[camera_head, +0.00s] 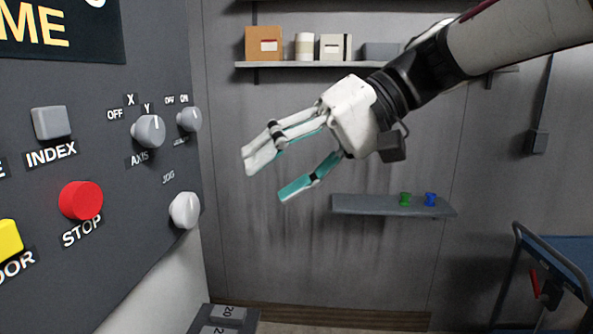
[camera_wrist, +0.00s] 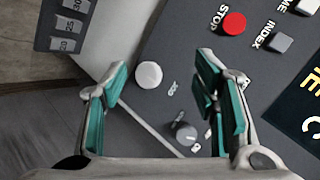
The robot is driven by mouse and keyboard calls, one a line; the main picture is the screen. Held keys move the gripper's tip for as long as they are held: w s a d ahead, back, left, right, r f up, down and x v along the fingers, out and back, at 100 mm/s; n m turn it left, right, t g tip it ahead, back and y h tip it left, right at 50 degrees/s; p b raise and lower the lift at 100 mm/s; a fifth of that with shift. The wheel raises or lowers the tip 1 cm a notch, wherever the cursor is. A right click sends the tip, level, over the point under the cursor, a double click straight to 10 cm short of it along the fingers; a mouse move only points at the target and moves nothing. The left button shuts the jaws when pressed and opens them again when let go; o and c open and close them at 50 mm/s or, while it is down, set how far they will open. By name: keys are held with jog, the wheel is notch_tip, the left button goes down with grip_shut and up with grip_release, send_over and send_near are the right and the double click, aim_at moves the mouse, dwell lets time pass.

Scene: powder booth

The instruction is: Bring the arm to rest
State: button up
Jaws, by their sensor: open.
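My gripper (camera_head: 270,176) is open and empty, held in the air to the right of the dark control panel (camera_head: 97,225) in the head view. Its teal-padded fingers point left and down toward the panel. In the wrist view my gripper (camera_wrist: 160,100) has its fingers apart. The white JOG knob (camera_wrist: 148,75) lies between and beyond them, with no finger seen touching it. The JOG knob also shows in the head view (camera_head: 185,210), left of the fingertips. My arm (camera_head: 480,50) reaches in from the upper right.
The panel carries a red STOP button (camera_head: 80,201), grey INDEX button (camera_head: 51,123), yellow DOOR button (camera_head: 8,240) and AXIS knob (camera_head: 148,131). A shelf (camera_head: 290,64) with boxes and a small lower shelf (camera_head: 375,207) are on the back wall. A blue cart (camera_head: 560,250) stands right.

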jog(key=s+d+f+m+t+h, duration=0.2)
jog(key=s+d+f+h, duration=0.3)
jog(key=d+f, duration=0.3)
jog(key=s+d+f+m+t+h, duration=0.3)
jog(key=s+d+f+h, duration=0.3)
jog(key=d, duration=0.8)
notch_tip(320, 180, down, 3)
jog(key=shift+s+d+r+m+t, duration=0.1)
jog(key=shift+s+d+m+t, duration=0.3)
jog(key=shift+s, duration=0.75)
